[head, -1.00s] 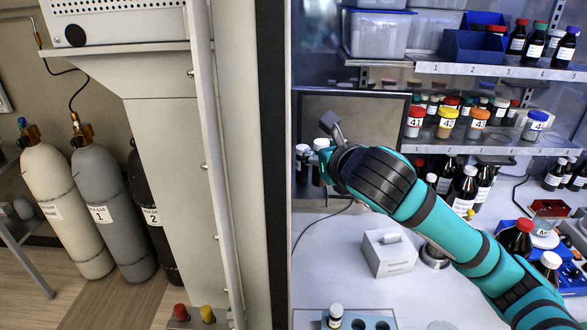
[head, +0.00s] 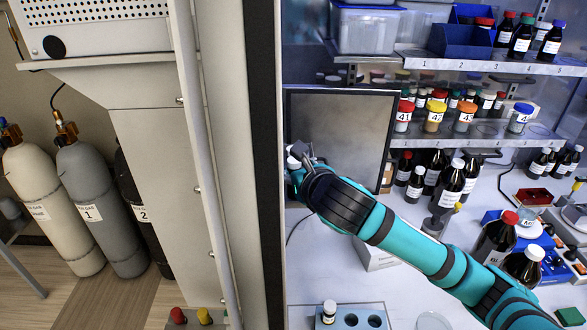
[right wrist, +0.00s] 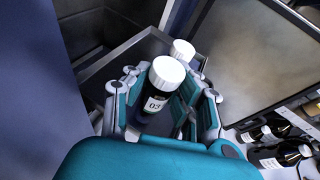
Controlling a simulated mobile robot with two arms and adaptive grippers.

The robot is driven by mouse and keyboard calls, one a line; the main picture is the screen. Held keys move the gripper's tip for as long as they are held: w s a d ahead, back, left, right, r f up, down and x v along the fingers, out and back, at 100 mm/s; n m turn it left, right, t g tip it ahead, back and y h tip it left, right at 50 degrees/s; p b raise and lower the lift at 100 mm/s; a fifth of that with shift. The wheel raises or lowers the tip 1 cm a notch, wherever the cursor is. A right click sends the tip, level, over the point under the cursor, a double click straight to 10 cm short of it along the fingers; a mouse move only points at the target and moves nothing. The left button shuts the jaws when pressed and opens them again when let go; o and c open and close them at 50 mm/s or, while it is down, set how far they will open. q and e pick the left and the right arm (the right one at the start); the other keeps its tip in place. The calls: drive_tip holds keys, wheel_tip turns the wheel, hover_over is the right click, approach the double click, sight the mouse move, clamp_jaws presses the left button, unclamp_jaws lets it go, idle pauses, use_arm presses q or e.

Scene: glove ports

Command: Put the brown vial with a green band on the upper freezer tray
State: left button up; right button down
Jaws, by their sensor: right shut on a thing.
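In the right wrist view, a dark vial with a white cap (right wrist: 158,98) and a white label reading 03 stands between the fingers of my right gripper (right wrist: 165,105), which is shut on it. No green band can be made out on its visible side. A second white-capped vial (right wrist: 183,52) shows just beyond it. In the head view, my right gripper (head: 301,160) is in front of a dark panel's left edge, with a white cap (head: 294,162) beside it. I cannot clearly identify the upper freezer tray. My left gripper is out of view.
A dark, metal-edged recess (right wrist: 95,40) shows at upper left in the right wrist view. In the head view, a rack (head: 352,306) holds a white-capped vial (head: 329,312) on the bench. Brown bottles (head: 448,188) and shelves (head: 480,66) stand at right; a dark post (head: 262,200) bounds the left.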

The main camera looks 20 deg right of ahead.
drive_tip(key=shift+f, duration=0.35)
drive_tip(key=shift+f, duration=0.1)
drive_tip(key=c, duration=1.1)
unclamp_jaws()
drive_tip(key=shift+s, duration=0.1)
drive_tip(key=shift+b+v, duration=5.9)
drive_tip(key=shift+v, duration=0.1)
